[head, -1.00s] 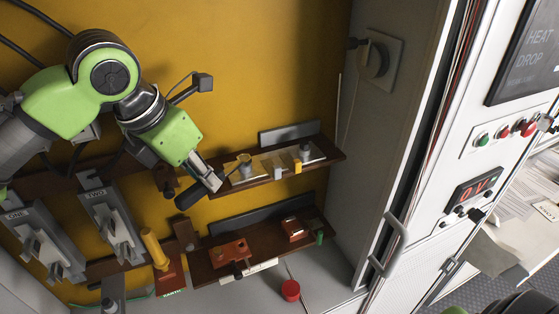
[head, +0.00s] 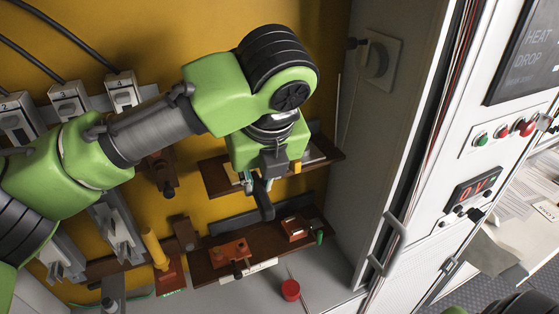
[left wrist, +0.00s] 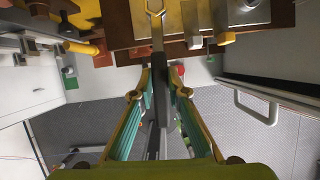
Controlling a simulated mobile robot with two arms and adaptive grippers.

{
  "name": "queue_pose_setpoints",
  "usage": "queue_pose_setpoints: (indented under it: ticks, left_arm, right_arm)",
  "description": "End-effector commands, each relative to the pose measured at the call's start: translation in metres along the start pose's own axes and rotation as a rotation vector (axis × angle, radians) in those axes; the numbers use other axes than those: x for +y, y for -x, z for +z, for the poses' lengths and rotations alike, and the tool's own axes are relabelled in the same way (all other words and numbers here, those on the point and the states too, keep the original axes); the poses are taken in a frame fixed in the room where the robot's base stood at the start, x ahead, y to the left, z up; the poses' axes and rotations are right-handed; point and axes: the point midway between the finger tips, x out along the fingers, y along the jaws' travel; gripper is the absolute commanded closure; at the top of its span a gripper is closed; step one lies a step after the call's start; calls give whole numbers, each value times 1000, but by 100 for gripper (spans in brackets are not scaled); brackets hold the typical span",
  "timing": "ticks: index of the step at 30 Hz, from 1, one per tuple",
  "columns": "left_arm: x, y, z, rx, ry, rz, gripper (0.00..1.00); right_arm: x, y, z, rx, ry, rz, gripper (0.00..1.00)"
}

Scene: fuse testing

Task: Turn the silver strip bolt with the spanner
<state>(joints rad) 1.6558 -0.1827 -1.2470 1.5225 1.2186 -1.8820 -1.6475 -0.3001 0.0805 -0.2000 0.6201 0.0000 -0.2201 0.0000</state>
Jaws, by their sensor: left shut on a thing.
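My left gripper (head: 260,182) is in front of the upper brown shelf (head: 215,178), pointing down. It is shut on the spanner, whose dark handle (head: 265,208) hangs below the fingers. In the left wrist view the fingers (left wrist: 160,75) close around the spanner (left wrist: 157,35), and its yellowish forked head is at the top edge. My arm hides the rest, including the silver strip bolt in the head view. I cannot tell whether the spanner touches a bolt. My right gripper is out of view.
A yellow post (head: 296,167) stands on the upper shelf. Below is a lower shelf (head: 208,271) with red-brown blocks. A red round knob (head: 290,290) lies lower. A yellow handle (head: 153,247) stands at left. The cabinet door handle (head: 394,245) is at right.

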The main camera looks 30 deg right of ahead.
Motion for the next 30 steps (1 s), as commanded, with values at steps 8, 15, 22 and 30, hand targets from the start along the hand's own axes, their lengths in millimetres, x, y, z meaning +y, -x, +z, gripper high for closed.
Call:
queue_pose_setpoints:
  ticks: [8,15,22,30]
  left_arm:
    - [-8,1,-2,2,67,23,100]
    - [-8,7,2,1,67,23,100]
    - [-8,16,6,1,67,23,100]
    - [-4,15,6,2,49,16,100]
  right_arm:
    - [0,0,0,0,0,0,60]
    - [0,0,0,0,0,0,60]
    - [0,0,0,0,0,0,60]
    - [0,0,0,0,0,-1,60]
